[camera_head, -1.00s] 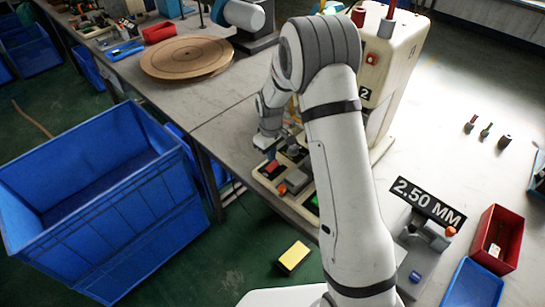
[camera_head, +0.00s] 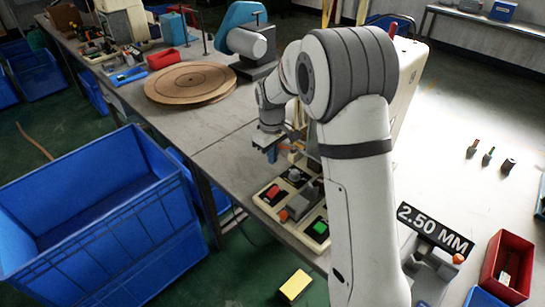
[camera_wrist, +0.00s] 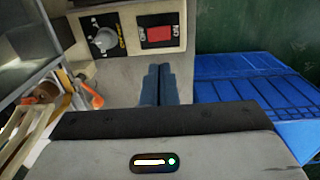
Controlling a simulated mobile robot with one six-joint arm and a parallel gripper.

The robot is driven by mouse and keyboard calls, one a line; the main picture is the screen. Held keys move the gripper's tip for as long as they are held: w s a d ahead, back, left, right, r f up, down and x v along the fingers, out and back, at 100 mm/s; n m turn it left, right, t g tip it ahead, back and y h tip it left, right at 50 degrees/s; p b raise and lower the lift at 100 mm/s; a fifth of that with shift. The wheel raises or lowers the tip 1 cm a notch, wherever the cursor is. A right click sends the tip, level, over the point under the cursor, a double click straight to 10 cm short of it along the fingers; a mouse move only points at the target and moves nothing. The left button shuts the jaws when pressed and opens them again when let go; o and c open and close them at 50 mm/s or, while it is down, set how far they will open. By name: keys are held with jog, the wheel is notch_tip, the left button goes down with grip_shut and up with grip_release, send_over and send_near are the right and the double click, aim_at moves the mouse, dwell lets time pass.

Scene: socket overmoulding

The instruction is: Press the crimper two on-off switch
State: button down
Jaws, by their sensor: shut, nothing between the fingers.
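The on-off switch (camera_head: 272,191) is a red block on a dark plate at the left end of a beige control panel (camera_head: 282,211). In the wrist view the red switch (camera_wrist: 159,36) shows ON and OFF lettering beside it. Crimper two (camera_head: 408,80) is the pale machine behind my arm, mostly hidden by it. My gripper (camera_head: 271,154) is shut and empty, up and back from the switch, apart from it. In the wrist view its blue-grey fingertips (camera_wrist: 159,70) are together, below the switch in the picture.
The panel also carries a grey knob (camera_head: 295,175), a green button (camera_head: 320,227) and an orange knob (camera_head: 284,215). A round wooden disc (camera_head: 190,82) lies on the table. A large blue bin (camera_head: 95,215) stands beside the table's edge.

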jog(key=s+d+r+m+t, duration=0.2)
jog(key=s+d+r+m, duration=0.3)
jog(key=s+r, duration=0.8)
jog(key=s+d+m, duration=0.1)
jog(key=s+d, duration=0.1)
jog(key=s, duration=0.6)
jog(key=s+d+m, duration=0.2)
jog(key=s, duration=0.6)
jog(key=shift+d+t, duration=0.4)
jog(key=shift+f, duration=0.1)
